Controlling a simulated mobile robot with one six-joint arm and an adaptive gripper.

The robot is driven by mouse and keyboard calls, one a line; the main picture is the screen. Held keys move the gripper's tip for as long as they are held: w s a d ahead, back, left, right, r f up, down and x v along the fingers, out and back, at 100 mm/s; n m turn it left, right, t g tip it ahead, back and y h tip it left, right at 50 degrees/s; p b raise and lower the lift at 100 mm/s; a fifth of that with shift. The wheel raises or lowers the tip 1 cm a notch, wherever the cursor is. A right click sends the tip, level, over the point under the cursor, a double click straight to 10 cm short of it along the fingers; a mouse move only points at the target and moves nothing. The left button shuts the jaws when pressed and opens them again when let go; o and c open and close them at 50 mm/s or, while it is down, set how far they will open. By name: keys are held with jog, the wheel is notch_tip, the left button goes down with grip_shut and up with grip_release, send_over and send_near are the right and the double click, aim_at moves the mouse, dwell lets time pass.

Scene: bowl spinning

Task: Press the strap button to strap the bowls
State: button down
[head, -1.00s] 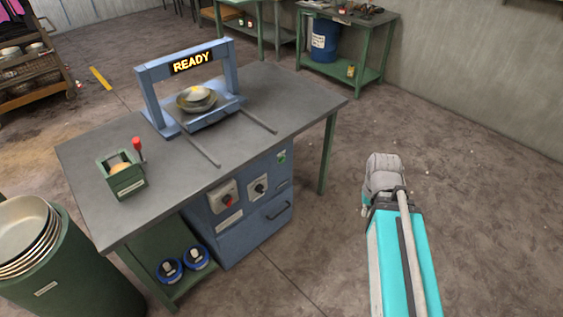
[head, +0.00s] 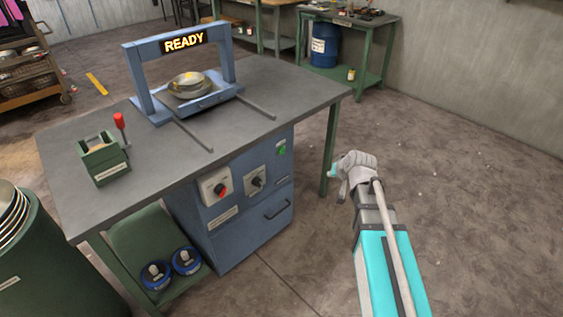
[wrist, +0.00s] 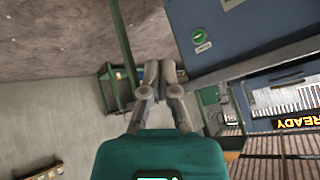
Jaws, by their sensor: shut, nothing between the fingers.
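A green button (head: 282,150) sits high on the right part of the blue cabinet front (head: 250,225). It also shows in the wrist view (wrist: 198,37), with a small label beside it. The bowls (head: 188,85) lie stacked under the blue strapping arch (head: 150,95), whose sign (head: 184,42) reads READY. My gripper (head: 335,171) is to the right of the cabinet, apart from the button, its fingers pointing left in the head view. In the wrist view the fingertips (wrist: 160,68) are together with nothing between them, left of and below the button.
The cabinet front also carries a red knob (head: 220,189) and a black switch (head: 255,181). A table leg (head: 329,150) stands between the cabinet and my gripper in the head view. A green box with a red-topped lever (head: 104,160) is on the tabletop. Floor at right is clear.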

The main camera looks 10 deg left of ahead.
aim_at(285, 149)
jog(key=w+a+f+m+t+b, duration=0.2)
jog(key=w+a+f+t+b, duration=0.1)
jog(key=b, duration=0.7)
jog(key=w+a+f+m+t+h+b, duration=0.1)
jog(key=w+a+f+t+b, duration=0.3)
jog(key=w+b, duration=0.5)
jog(key=w+a+f+m+t+b, duration=0.4)
jog(key=w+f+b, duration=0.3)
jog(key=b, duration=0.4)
jog(key=shift+f+t, duration=0.35)
jog(key=shift+t, duration=0.25)
jog(key=shift+w+a, duration=0.25)
jog(key=w+a, duration=0.5)
jog(key=a, duration=0.1)
jog(key=shift+a, duration=0.35)
jog(key=shift+w+a, duration=0.6)
jog(key=shift+a, duration=0.1)
dwell(1.3)
jog(key=shift+s+d, duration=0.1)
dwell(0.4)
jog(key=shift+s+d, duration=0.5)
jog(key=shift+d, duration=0.1)
